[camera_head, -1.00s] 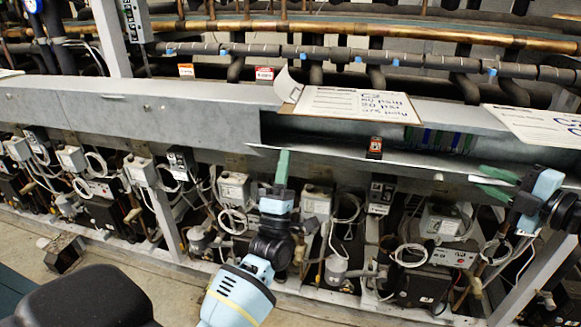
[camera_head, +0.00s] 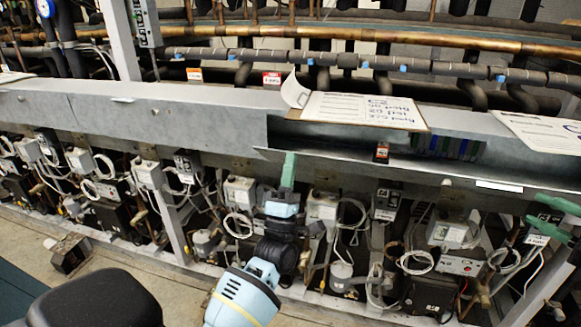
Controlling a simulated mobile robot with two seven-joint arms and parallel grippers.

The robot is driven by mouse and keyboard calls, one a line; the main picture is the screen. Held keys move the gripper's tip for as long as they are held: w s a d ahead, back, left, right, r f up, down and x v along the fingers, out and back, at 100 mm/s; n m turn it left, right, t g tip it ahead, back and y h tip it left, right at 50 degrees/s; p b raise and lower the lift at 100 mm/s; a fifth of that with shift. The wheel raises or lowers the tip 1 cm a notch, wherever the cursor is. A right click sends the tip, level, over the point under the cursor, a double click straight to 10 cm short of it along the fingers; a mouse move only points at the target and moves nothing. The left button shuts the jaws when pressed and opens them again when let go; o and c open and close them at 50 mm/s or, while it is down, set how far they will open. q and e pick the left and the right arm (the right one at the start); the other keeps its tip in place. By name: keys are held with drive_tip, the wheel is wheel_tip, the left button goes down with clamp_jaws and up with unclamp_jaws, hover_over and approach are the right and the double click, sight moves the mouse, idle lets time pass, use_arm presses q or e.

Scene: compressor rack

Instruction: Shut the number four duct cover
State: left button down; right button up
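A long grey metal duct (camera_head: 190,115) runs across the rack. Its right section is open, and a grey cover (camera_head: 420,174) hangs tilted outward below the opening. I see no number four on it, though a white label (camera_head: 499,186) sits on its right part. My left gripper (camera_head: 288,170), with green fingers pointing up, is at the left end of this cover. Its fingers overlap in the view, so I cannot tell contact or opening. My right gripper (camera_head: 553,216) is at the right picture edge, below the cover, partly cut off. Its green fingers are apart and look empty.
A clipboard (camera_head: 350,108) and another paper sheet (camera_head: 545,130) lie on top of the duct above the opening. Cables and compressor controls (camera_head: 460,262) fill the rack below. A grey upright (camera_head: 119,40) stands at the left.

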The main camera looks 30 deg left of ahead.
drive_tip(key=shift+v, duration=1.55)
drive_tip(key=shift+s+a+r, duration=0.1)
drive_tip(key=shift+a, duration=0.05)
drive_tip(key=s+a+f+m+t+h, duration=0.1)
drive_tip(key=s+f+m+t+h, duration=0.15)
drive_tip(key=s+f+m, duration=0.5)
drive_tip(key=s+a+f+m+t+h, duration=0.1)
drive_tip(key=s+f+m+t, duration=0.25)
drive_tip(key=f, duration=0.65)
drive_tip(key=s+a+f+m+t+h, duration=0.1)
drive_tip(key=s+f+m+t+h, duration=0.1)
drive_tip(key=s+f+m, duration=0.55)
drive_tip(key=s+d+f+m+g+h, duration=0.2)
drive_tip(key=s+f, duration=0.4)
drive_tip(key=s, duration=0.3)
drive_tip(key=s+d+f+m+g+h, duration=0.2)
drive_tip(key=s+f+m+g+h, duration=0.1)
drive_tip(key=s+f, duration=0.4)
drive_tip(key=s+d+f+m+g+h, duration=0.2)
drive_tip(key=s+f+m, duration=0.2)
drive_tip(key=s, duration=0.9)
wheel_tip(320, 180, down, 3)
drive_tip(key=shift+d+r, duration=0.1)
drive_tip(key=shift+d, duration=0.1)
drive_tip(key=shift+s+g+h, duration=0.1)
drive_tip(key=shift+g+h, duration=0.15)
drive_tip(key=shift+g, duration=0.05)
